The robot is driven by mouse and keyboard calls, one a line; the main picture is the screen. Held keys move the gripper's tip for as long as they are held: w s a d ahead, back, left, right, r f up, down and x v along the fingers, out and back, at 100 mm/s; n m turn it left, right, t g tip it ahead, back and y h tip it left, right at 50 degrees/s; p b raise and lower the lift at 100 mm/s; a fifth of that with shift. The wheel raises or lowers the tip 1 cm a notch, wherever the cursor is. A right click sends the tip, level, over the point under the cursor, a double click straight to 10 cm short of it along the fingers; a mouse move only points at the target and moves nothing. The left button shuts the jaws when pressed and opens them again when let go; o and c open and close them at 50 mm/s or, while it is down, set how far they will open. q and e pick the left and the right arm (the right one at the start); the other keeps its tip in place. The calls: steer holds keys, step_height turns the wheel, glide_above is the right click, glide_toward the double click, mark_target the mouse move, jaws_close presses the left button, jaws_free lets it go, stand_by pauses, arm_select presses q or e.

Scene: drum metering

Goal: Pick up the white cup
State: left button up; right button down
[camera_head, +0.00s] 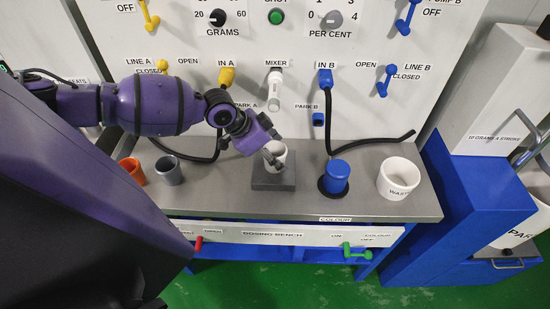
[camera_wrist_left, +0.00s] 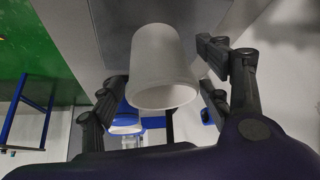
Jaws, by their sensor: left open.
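The white cup (camera_head: 277,154) stands on a dark grey square pad (camera_head: 273,184) on the bench, below the mixer spout (camera_head: 274,92). My left gripper (camera_head: 272,158) reaches it from the upper left, and its fingers partly cover the cup. In the left wrist view the white cup (camera_wrist_left: 161,68) lies between the two spread fingers of my left gripper (camera_wrist_left: 165,100), with a gap visible at the right finger. Whether the left finger touches it is unclear. My right gripper is not in view.
An orange cup (camera_head: 132,170) and a grey cup (camera_head: 169,170) stand on the bench at left. A blue lidded container (camera_head: 336,176) and a white waste pot (camera_head: 398,178) stand at right. Black hoses (camera_head: 375,143) lie behind. The bench (camera_head: 225,195) front is clear.

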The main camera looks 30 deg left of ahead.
arm_select(q)
steer(key=shift+f, duration=0.1)
steer(key=c, duration=1.4)
